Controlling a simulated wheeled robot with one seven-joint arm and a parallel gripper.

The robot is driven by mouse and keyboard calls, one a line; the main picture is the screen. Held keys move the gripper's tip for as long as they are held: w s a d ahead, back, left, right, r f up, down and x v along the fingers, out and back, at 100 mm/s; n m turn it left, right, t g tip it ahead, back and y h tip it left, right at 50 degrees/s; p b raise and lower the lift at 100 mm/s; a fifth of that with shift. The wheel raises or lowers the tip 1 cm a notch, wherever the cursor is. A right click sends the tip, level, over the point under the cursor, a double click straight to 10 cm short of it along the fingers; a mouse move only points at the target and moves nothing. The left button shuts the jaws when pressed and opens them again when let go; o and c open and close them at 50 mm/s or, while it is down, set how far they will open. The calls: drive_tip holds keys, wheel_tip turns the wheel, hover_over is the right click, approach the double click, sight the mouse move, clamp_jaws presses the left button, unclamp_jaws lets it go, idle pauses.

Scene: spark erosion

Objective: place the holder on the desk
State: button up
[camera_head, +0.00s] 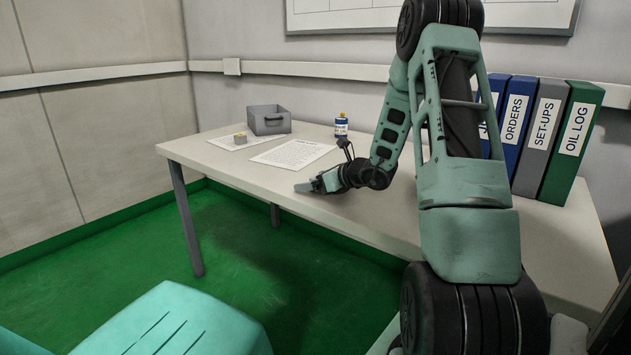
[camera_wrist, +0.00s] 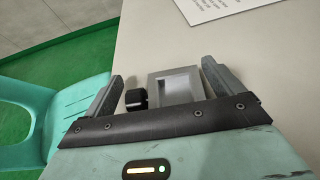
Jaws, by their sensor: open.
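The holder (camera_wrist: 155,74) is a light grey square block with a shallow recess, with a black knob (camera_wrist: 136,98) at its left side. In the wrist view it rests on the pale desk (camera_wrist: 250,60), close to the desk's edge. My gripper (camera_wrist: 162,71) is open, with one finger to the left of the knob and the other to the right of the block. I cannot tell whether either finger touches it. In the head view my gripper (camera_head: 308,186) is low over the desk (camera_head: 235,168) at its front edge, and the holder is not clearly distinguishable there.
Several binders (camera_head: 570,140) stand at right. A teal chair (camera_head: 180,325) is in front.

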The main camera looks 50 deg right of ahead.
drive_tip(key=p+v, duration=0.1)
drive_tip(key=v, duration=1.1)
drive_tip(key=w+a+n+g+y, duration=0.25)
drive_tip(key=a+n, duration=0.25)
drive_tip(key=a, duration=0.6)
drive_tip(key=w+a+n+g+y, duration=0.1)
drive_tip(key=a+n+g+y, duration=0.4)
drive_tip(key=a, duration=0.6)
drive_tip(key=s+a+n+g, duration=0.2)
drive_tip(key=s+a+n, duration=0.3)
drive_tip(key=a, duration=0.4)
drive_tip(key=s+a+n+g, duration=0.3)
drive_tip(key=a+n, duration=0.4)
drive_tip(key=a, duration=0.1)
drive_tip(key=s+a+n+h, duration=0.8)
drive_tip(key=s+n, duration=0.7)
drive_tip(key=n, duration=0.6)
drive_tip(key=shift+a+f+g, duration=0.2)
drive_tip(key=shift+a+g, duration=0.25)
drive_tip(key=shift+a, duration=0.5)
